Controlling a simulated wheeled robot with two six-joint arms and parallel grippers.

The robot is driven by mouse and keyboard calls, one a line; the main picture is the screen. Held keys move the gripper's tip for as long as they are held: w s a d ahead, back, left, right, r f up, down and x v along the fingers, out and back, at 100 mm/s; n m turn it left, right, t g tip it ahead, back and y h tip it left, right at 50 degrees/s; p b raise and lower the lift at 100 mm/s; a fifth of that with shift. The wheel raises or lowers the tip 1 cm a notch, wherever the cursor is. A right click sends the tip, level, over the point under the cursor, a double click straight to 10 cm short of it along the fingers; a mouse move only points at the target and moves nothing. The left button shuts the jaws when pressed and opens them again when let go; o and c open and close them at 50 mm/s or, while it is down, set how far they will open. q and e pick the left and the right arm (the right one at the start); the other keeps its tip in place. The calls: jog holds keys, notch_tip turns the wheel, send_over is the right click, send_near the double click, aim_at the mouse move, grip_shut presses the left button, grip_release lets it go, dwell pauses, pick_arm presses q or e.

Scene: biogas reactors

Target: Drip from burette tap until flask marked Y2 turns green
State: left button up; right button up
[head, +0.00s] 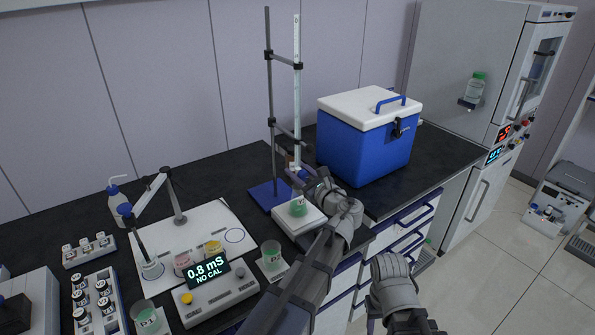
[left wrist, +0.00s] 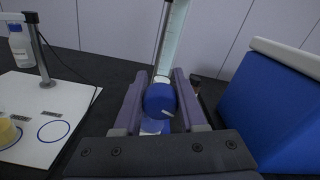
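The burette (head: 297,90) stands upright, clamped to a rod on a blue base (head: 268,194). Its blue tap knob (left wrist: 160,99) sits between the fingers of my left gripper (left wrist: 160,95), which look closed against both sides of it. In the head view, my left gripper (head: 309,183) is at the burette's lower end and hides the tap. A flask with green liquid (head: 298,207) stands on a white plate (head: 306,220) below; I cannot read its mark. My right gripper (head: 388,264) is over the floor in front of the drawers, apart from everything; its fingers are unclear.
A blue cooler (head: 365,145) stands right of the burette. A beaker (head: 271,252), a meter reading 0.8 mS (head: 213,290) and a white board (head: 215,220) with more beakers are to the left. Several vials fill a rack (head: 110,318).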

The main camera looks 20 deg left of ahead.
aim_at(305, 177)
pick_arm(q)
jog(key=o, duration=0.4)
jog(key=shift+o, duration=0.2)
jog(key=shift+v, duration=3.9)
